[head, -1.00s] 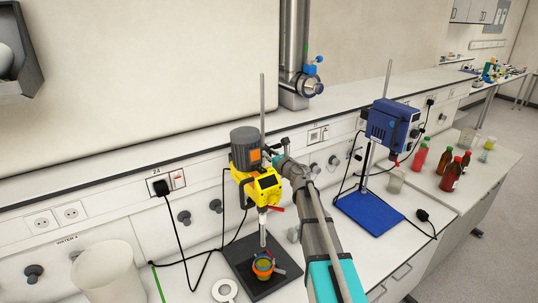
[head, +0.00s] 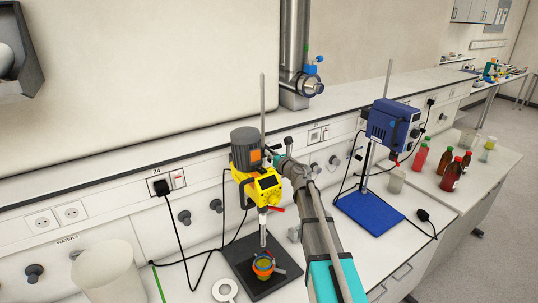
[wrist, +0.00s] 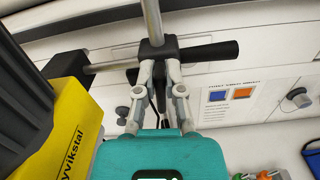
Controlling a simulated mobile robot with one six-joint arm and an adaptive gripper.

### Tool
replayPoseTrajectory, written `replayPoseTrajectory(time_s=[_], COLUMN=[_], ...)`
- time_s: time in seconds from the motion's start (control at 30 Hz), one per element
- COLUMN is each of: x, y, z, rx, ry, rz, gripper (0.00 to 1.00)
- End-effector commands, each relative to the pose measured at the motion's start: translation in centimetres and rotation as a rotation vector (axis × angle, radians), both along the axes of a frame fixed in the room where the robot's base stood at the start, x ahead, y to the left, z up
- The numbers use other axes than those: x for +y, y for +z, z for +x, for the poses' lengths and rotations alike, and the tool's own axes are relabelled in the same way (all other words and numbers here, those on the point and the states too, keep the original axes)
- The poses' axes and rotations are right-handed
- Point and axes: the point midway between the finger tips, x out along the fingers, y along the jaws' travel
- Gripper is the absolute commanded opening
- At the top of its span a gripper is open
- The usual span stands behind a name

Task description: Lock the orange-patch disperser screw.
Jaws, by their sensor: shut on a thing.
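The disperser (head: 257,185) is yellow with a grey motor and an orange patch. It hangs on an upright metal rod (head: 262,100) above a dark base plate. In the wrist view its yellow and dark housing (wrist: 80,130) fills the left side. A black clamp (wrist: 158,47) with a dark bar to its right sits on the rod (wrist: 153,18). My gripper (wrist: 159,68) is shut on the screw at this clamp; its fingertips hide most of the screw. In the head view my arm reaches behind the disperser's right side and the fingers are hidden.
A blue stirrer (head: 392,123) on a blue base stands to the right, with several bottles beyond. A white container (head: 108,272) stands at left. Black cables run across the bench.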

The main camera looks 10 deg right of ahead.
Motion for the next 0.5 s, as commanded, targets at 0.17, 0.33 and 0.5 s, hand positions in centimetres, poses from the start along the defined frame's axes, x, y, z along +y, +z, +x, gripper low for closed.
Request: replayPoseTrajectory(time_s=[0.17, 0.33, 0.5], x=[-0.02, -0.18, -0.34], y=[-0.07, -0.14, -0.24], z=[-0.02, 0.04, 0.12], rx=[0.046, 0.102, 0.164], ry=[0.003, 0.003, 0.004], rz=[0.109, 0.246, 0.393], gripper=[0.00, 0.00, 0.00])
